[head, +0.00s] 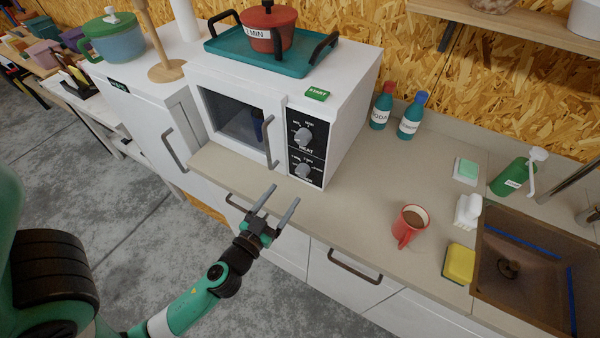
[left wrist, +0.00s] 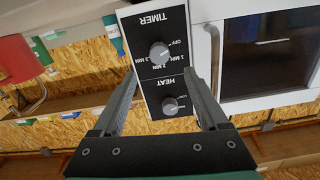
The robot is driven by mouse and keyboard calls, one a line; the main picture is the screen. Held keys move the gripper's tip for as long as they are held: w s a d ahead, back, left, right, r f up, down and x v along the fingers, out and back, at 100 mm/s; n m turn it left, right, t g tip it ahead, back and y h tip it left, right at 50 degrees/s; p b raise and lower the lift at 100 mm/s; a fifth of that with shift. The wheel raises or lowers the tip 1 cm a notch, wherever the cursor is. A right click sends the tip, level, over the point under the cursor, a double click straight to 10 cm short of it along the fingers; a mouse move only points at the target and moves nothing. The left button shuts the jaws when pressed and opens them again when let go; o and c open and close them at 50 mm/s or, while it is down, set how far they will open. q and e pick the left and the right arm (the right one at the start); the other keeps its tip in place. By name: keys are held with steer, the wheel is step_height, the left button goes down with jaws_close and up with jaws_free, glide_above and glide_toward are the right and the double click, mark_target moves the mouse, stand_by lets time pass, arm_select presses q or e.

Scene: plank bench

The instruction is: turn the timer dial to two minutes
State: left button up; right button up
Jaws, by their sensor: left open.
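The timer dial (head: 303,170) is the lower grey knob on the microwave's black control panel. In the left wrist view the panel appears upside down, with the timer dial (left wrist: 160,54) above the heat dial (left wrist: 170,104). OFF and minute marks surround the timer dial; which mark it points at is too small to tell. The heat dial (head: 303,136) sits above it in the head view. My left gripper (head: 284,195) is open and empty, in front of and below the panel, apart from both dials. My right gripper is not in view.
The white microwave (head: 350,100) stands on the counter, its door handle (head: 270,142) just left of the panel. A green START button (head: 317,94) and a teal tray (head: 228,48) with a red pot (head: 280,20) are on top. A red mug (head: 408,228) stands to the right.

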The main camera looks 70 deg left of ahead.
mark_target(300, 173)
arm_select(q)
steer(key=p+x, duration=0.2)
steer(key=x, duration=0.7)
steer(key=shift+w+r, duration=0.1)
jaws_close()
